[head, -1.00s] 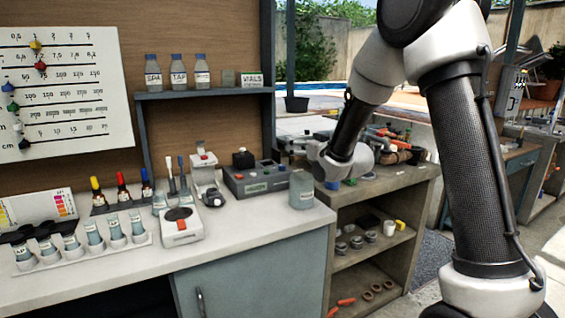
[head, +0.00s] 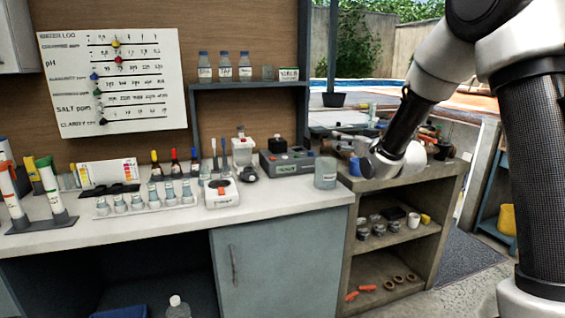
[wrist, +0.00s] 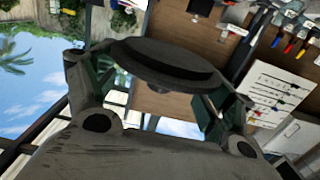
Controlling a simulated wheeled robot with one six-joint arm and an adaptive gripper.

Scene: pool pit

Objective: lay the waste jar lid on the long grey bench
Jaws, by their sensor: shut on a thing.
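The waste jar lid (wrist: 165,62) is a dark, round, flat disc in the wrist view. My gripper (wrist: 158,88) is shut on it, with a finger at each side of its rim. In the head view the lid cannot be made out, and my gripper is not clearly seen beyond my arm. The long grey bench (head: 285,203) runs across the head view, with a pale top over a grey-blue cabinet. A clear jar (head: 325,174) stands near its right end.
The bench carries a vial rack (head: 145,203), a white tester (head: 221,193) and a grey meter box (head: 288,163). Bare top shows along its front edge. A lower shelf unit (head: 408,240) with small parts adjoins on the right. A wall chart (head: 112,85) hangs behind.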

